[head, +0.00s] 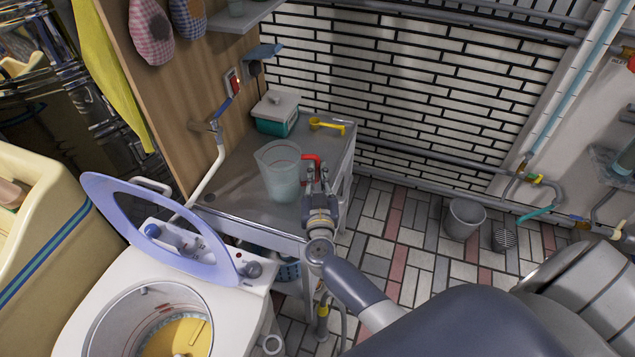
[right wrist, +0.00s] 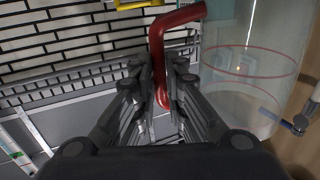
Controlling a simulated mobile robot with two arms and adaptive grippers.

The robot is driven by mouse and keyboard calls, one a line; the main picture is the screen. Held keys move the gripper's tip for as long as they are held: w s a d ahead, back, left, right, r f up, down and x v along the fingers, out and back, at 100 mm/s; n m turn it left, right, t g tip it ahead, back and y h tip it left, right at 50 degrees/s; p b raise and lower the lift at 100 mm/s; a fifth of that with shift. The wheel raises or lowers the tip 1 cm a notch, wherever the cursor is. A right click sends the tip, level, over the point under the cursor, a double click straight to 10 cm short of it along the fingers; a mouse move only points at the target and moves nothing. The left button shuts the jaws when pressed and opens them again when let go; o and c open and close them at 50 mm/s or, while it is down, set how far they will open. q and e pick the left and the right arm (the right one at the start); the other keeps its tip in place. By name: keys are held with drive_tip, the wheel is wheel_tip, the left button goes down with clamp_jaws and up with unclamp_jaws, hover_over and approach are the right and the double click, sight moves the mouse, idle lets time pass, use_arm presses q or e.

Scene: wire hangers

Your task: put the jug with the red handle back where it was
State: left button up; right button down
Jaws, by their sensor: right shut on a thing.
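The clear jug (head: 279,174) with the red handle (head: 312,158) is upright at the grey metal table (head: 236,170), near its front right part. I cannot tell whether its base touches the table top. My right gripper (head: 317,182) is to the right of the jug and shut on its red handle. In the right wrist view, the handle (right wrist: 178,20) runs down between the fingers (right wrist: 162,82), and the clear jug body (right wrist: 250,65) with red ring lines stands to the right. My left gripper is not in view.
A teal box with a pale lid (head: 275,117) and a yellow scoop (head: 328,126) are at the table's back. A pipe and tap (head: 210,128) are at its left. A washer with a raised lilac lid (head: 105,190) stands in front. Grey bins (head: 464,218) are on the floor at right.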

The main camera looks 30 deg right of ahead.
idle(0.3)
drive_tip(key=shift+f, duration=0.15)
drive_tip(key=c, duration=1.6)
unclamp_jaws()
drive_tip(key=shift+c, duration=0.2)
drive_tip(key=v, duration=1.2)
